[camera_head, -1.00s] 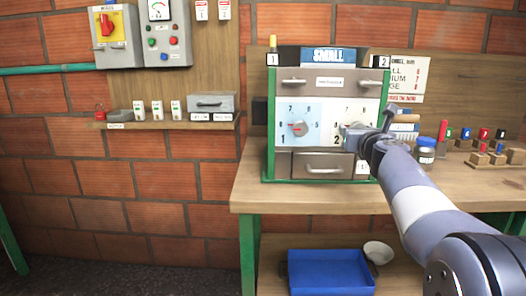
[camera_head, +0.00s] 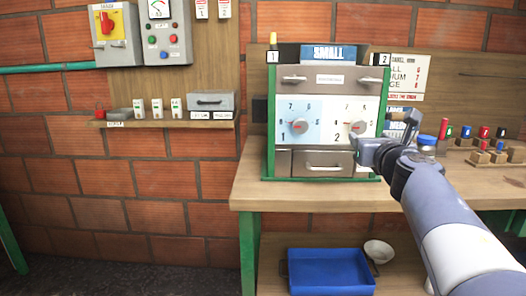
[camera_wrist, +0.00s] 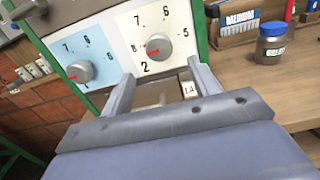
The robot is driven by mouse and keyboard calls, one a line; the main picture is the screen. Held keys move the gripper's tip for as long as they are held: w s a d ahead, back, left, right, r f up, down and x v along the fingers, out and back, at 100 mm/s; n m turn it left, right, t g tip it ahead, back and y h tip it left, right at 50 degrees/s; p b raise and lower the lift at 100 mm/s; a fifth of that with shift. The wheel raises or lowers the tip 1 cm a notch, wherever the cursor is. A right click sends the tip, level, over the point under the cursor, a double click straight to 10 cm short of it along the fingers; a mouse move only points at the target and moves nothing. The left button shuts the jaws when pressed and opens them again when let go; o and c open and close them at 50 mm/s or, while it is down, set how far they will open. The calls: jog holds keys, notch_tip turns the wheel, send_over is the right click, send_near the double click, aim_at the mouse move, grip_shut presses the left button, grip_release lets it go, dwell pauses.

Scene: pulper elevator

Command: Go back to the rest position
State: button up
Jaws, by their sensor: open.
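My gripper (camera_head: 382,135) is open and empty, in front of the right side of the machine with the SMALL sign (camera_head: 328,54). In the wrist view its two fingers (camera_wrist: 158,92) stand apart below the right dial. The right dial (camera_head: 357,127) has a grey knob with a red pointer on a white plate; it also shows in the wrist view (camera_wrist: 158,47). The left dial (camera_head: 298,127) sits on a light blue plate and shows in the wrist view too (camera_wrist: 80,71). The fingers touch neither knob.
The machine stands on a wooden bench (camera_head: 250,185). A blue-lidded jar (camera_head: 427,145) and coloured pegs on blocks (camera_head: 484,142) are to the right. A blue tray (camera_head: 328,272) and a white bowl (camera_head: 379,250) lie on the lower shelf. A wall shelf (camera_head: 170,124) is at left.

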aim_at(359, 129)
jog(key=w, duration=0.8)
jog(key=shift+w+d+p, duration=0.1)
jog(key=shift+w+p, duration=0.2)
jog(key=shift+w, duration=0.1)
jog(key=shift+w+r, duration=0.1)
jog(key=shift+w, duration=0.25)
jog(key=m+p, duration=0.1)
jog(key=m, duration=0.2)
jog(key=shift+s, duration=0.15)
jog(key=m, duration=0.3)
jog(key=shift+p, duration=0.35)
jog(key=m+p, duration=0.1)
jog(key=m, duration=0.4)
jog(key=shift+r+m+p, duration=0.15)
jog(key=shift+m+p, duration=0.15)
jog(key=m+p, duration=0.1)
jog(key=m, duration=0.4)
jog(key=shift+a+r+p, duration=0.1)
jog(key=shift+a+p, duration=0.1)
jog(key=shift+p, duration=0.15)
jog(key=m+p, duration=0.1)
jog(key=m, duration=0.2)
jog(key=shift+m, duration=0.9)
